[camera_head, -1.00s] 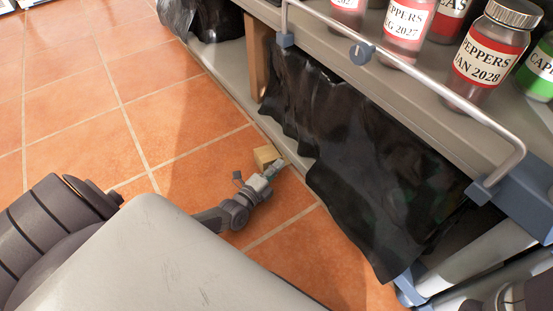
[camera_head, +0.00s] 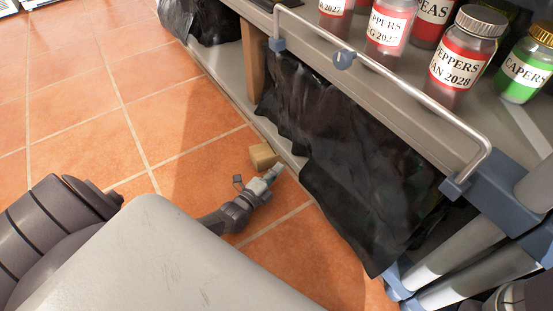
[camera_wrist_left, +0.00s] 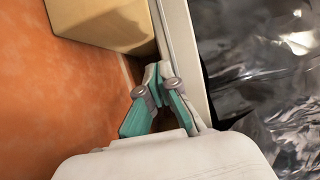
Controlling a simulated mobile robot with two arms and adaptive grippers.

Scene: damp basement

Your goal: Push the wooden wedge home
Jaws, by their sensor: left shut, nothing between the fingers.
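The wooden wedge (camera_head: 263,156) is a small tan block on the orange tiles, close to the pale base rail of the shelf unit. In the left wrist view the wedge (camera_wrist_left: 108,20) shows at the top, left of the rail, cut off by the picture edge. My left gripper (camera_head: 275,171) is low by the floor, just on the near side of the wedge. Its green-lined fingers (camera_wrist_left: 158,74) are shut with nothing between them. They point toward the rail side of the wedge, and a small gap seems to separate them from it. My right gripper is not in view.
The base rail (camera_head: 285,152) runs along the floor. A black plastic sheet (camera_head: 345,160) hangs from the shelf right of the wedge. A metal handrail (camera_head: 400,84) and jars (camera_head: 464,58) are above. Open tile floor (camera_head: 85,110) lies to the left.

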